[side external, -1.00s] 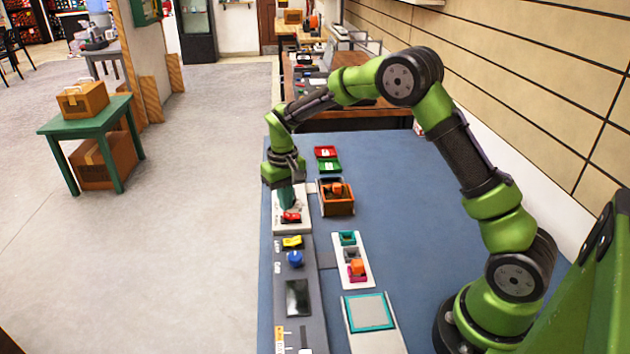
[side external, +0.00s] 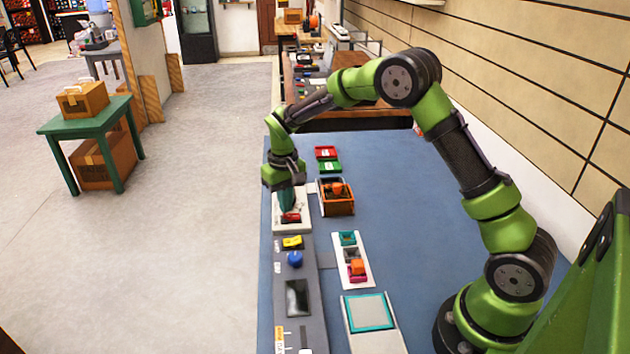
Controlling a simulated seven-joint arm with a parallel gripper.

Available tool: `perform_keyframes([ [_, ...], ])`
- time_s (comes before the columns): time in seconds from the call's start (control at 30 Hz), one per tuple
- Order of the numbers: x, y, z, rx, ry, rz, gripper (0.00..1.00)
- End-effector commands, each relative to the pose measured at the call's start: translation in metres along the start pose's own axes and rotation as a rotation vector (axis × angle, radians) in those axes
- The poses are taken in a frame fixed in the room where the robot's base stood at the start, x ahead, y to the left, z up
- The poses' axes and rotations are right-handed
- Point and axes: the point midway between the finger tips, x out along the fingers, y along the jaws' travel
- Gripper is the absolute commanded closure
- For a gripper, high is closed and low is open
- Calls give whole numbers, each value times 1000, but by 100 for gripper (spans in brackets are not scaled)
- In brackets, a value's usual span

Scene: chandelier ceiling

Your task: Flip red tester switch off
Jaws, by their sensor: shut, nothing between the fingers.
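The red tester switch (side external: 291,217) sits on a white panel (side external: 303,225) at the far left part of the blue table. My gripper (side external: 288,207) points down over this panel, its fingertips at or just above the red switch. The gripper is shut with nothing in it. The fingers partly cover the switch, so I cannot tell which way it is tilted or whether the tips touch it.
A grey console (side external: 297,315) with a yellow switch (side external: 292,242) and a blue knob (side external: 295,259) lies nearer. An orange-brown box (side external: 337,207) stands just right of the white panel. Red (side external: 326,152) and green (side external: 329,167) trays lie behind. The table's right part is clear.

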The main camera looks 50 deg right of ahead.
Motion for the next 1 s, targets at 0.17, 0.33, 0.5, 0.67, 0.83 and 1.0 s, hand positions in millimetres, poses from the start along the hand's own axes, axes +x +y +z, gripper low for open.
perform_keyframes([
  [0.17, 3, 0, 0, 0, 0, 0, 100],
  [0.33, 6, 0, 0, 0, -1, 0, 100],
  [0.5, 8, 0, 0, 1, -2, 0, 100],
  [0.67, 11, 0, 0, 1, -2, 0, 100],
  [0.83, 14, 0, 0, 1, -2, 1, 100],
  [1.0, 13, 0, 0, 1, 0, 0, 100],
])
